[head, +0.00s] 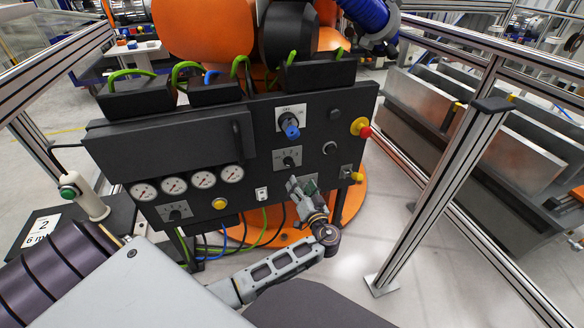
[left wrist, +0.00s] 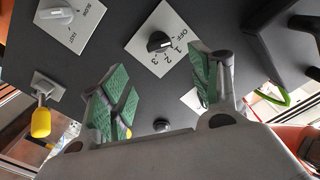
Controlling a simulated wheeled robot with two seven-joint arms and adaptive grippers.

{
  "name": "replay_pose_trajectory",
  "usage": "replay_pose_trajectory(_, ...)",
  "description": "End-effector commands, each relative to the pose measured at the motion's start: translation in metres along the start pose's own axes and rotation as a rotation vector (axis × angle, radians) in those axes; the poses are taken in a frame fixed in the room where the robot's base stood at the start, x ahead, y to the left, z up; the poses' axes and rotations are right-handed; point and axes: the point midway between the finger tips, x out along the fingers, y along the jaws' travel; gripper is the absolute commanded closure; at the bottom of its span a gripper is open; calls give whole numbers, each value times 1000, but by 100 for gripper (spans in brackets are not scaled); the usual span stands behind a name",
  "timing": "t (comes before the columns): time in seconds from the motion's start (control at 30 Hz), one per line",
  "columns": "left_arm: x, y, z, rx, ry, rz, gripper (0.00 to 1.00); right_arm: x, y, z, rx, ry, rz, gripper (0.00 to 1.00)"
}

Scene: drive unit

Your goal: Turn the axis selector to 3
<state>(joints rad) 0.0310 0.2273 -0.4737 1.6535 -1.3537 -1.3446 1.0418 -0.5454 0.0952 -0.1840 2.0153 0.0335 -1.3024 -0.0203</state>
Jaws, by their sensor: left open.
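The axis selector (head: 289,161) is a black knob on a light plate marked OFF, 1, 2, 3, in the middle of the dark control panel. It also shows in the left wrist view (left wrist: 158,42), upright on its plate; I cannot tell surely which mark it points to. My left gripper (head: 297,184) is just below the selector in the head view, in front of another plate. In the left wrist view its green-padded fingers (left wrist: 158,78) are apart and empty, with the knob showing beyond the gap. It appears clear of the knob. My right gripper is not in view.
A red emergency button (head: 364,130) and a yellow item (head: 356,176) stick out at the right. A black handle (head: 238,136) is left of the selector. A metal fence post (head: 440,190) stands at the right.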

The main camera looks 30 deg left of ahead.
Motion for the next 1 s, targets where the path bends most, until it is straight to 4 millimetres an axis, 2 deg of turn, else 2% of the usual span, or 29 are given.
replay_pose_trajectory(0.7,93,0,0,1,1,0,38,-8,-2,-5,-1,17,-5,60)
replay_pose_trajectory(1.0,110,0,0,0,0,0,38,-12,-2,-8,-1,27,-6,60)
